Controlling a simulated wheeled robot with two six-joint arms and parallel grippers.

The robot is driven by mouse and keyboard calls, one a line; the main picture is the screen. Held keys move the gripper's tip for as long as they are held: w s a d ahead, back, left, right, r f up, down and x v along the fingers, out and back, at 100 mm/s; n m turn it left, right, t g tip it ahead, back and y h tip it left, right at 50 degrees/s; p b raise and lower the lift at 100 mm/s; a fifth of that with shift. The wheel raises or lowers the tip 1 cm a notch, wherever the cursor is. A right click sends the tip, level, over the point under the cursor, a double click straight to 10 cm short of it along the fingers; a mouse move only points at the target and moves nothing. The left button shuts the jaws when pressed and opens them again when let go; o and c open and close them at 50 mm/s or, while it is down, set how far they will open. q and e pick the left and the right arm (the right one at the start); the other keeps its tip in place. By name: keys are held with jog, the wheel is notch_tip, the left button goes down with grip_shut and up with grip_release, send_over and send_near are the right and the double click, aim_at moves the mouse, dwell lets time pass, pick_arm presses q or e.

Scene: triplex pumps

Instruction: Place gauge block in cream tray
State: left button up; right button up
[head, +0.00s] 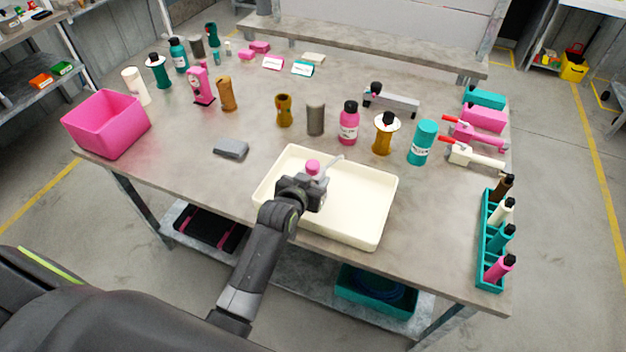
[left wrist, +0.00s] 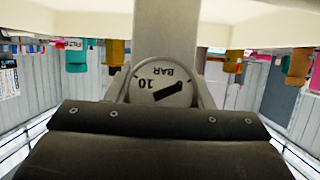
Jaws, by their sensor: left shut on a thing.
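The cream tray (head: 370,215) lies near the table's front edge in the head view. My left gripper (head: 312,184) is over the left part of the tray, shut on the gauge block. In the left wrist view the gauge block (left wrist: 163,86) shows a round grey dial marked BAR and 10, upside down. I cannot tell if it touches the tray floor. My right gripper is not in view.
A pink bin (head: 107,124) stands at the table's left. Several bottles and cylinders, including a pink bottle (head: 349,124), stand behind the tray. A teal rack (head: 489,240) with small bottles is at the right edge.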

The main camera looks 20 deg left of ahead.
pick_arm(q)
jog(key=shift+f, duration=0.2)
jog(key=shift+f, duration=0.15)
jog(key=o, duration=1.3)
jog(key=shift+s, duration=0.15)
jog(key=v, duration=1.1)
jog(key=shift+s+r+b, duration=0.25)
jog(key=shift+s+b, duration=0.1)
jog(key=shift+b, duration=0.1)
